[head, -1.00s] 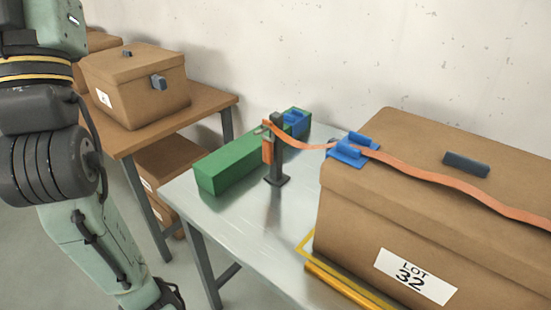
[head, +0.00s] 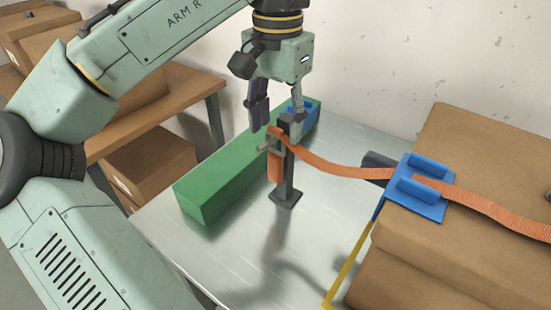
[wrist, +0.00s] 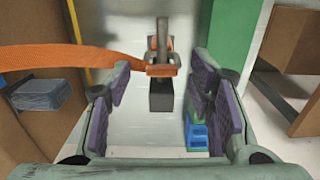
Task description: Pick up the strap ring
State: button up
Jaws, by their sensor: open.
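An orange strap (head: 340,172) runs from the large box to the top of a dark post (head: 287,180) on the metal table, and its end hangs down the post. A small grey metal piece (head: 265,148), seemingly the strap ring, shows at the strap's end by the post top. My gripper (head: 278,122) points down just above the post top, fingers apart on either side. In the wrist view, the post (wrist: 160,97) and strap loop (wrist: 162,70) lie between the spread purple pads (wrist: 160,90), touching neither. The ring's exact outline is hard to tell.
A long green box (head: 225,180) with a blue piece (head: 305,113) stands behind the post. The large cardboard box (head: 480,140) at right carries a blue strap guide (head: 422,187). A yellow frame edge (head: 350,268) borders it. The table front is clear.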

aim_at(276, 153)
notch_tip(276, 153, down, 8)
jog(key=shift+f, duration=0.15)
grip_shut()
dwell(0.8)
